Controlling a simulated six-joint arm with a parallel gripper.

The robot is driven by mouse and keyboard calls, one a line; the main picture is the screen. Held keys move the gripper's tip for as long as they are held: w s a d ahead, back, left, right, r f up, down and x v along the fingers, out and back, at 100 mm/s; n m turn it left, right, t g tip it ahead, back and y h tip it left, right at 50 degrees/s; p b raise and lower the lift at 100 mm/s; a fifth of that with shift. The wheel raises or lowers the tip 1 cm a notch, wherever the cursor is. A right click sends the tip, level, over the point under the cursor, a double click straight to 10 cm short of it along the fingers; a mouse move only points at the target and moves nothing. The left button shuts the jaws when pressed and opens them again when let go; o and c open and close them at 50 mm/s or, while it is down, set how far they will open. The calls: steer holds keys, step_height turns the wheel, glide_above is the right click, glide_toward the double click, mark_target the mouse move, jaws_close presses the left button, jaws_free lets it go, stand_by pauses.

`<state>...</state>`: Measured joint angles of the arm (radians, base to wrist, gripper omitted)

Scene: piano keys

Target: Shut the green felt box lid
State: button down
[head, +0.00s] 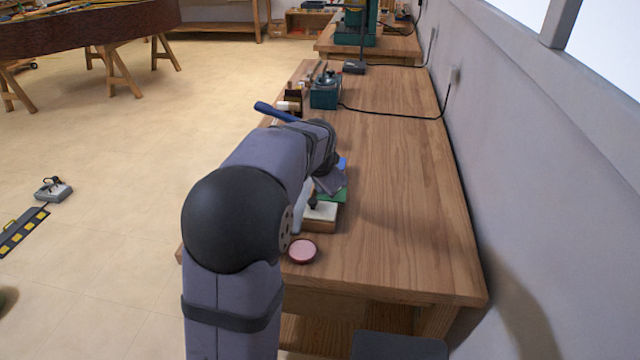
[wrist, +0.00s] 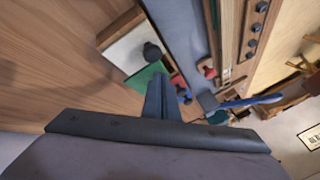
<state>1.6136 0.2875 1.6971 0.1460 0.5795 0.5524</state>
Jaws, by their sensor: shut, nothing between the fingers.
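A green surface (head: 337,196), which I take to be the green felt of the box, shows on the bench just beyond my forearm. The same green (wrist: 147,80) shows in the wrist view beside my fingers. Next to it is a white-topped wooden block or box (head: 320,213) with a dark round knob; its white top (wrist: 130,50) also shows in the wrist view. My gripper (wrist: 162,82) is shut and empty, close to the green. I cannot tell whether it touches, or how far the lid stands open. My arm hides part of this area in the head view.
A pink round tin (head: 302,251) sits near the bench's front left. A teal device (head: 325,92) with a black cord and a blue-handled tool (head: 275,112) are farther back. The right half of the wooden bench (head: 400,200) is clear, up to the grey wall.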

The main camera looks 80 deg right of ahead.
steer(key=s+a, duration=0.1)
steer(key=s+a+r, duration=0.1)
steer(key=shift+s+a+r, duration=0.15)
steer(key=shift+s+a, duration=0.1)
steer(key=shift+a, duration=0.1)
steer(key=v, duration=0.9)
steer(key=c, duration=1.6)
jaws_free()
steer(key=shift+w+a+r, duration=0.1)
steer(key=shift+w+r, duration=0.1)
steer(key=shift+r, duration=0.35)
steer(key=w+n+y+p, duration=0.25)
steer(key=w+p, duration=0.45)
steer(key=p, duration=0.8)
steer(key=d+f+p, duration=0.1)
steer(key=f+p, duration=0.1)
steer(key=s+d+f+n+g+y+p, duration=0.1)
steer(key=p, duration=0.1)
steer(key=d+f+y+p, duration=0.1)
steer(key=f, duration=0.1)
steer(key=shift+s+d+f+n+g+p, duration=0.2)
steer(key=shift+d+f+n+g+p, duration=0.1)
steer(key=shift+d+g+p, duration=0.1)
steer(key=s+d+r+h, duration=0.2)
steer(key=d, duration=0.2)
steer(key=shift+g, duration=0.4)
steer(key=shift+p+x, duration=1.2)
steer(key=shift+x, duration=2.4)
steer(key=shift+w+d, duration=0.15)
steer(key=shift+w, duration=0.05)
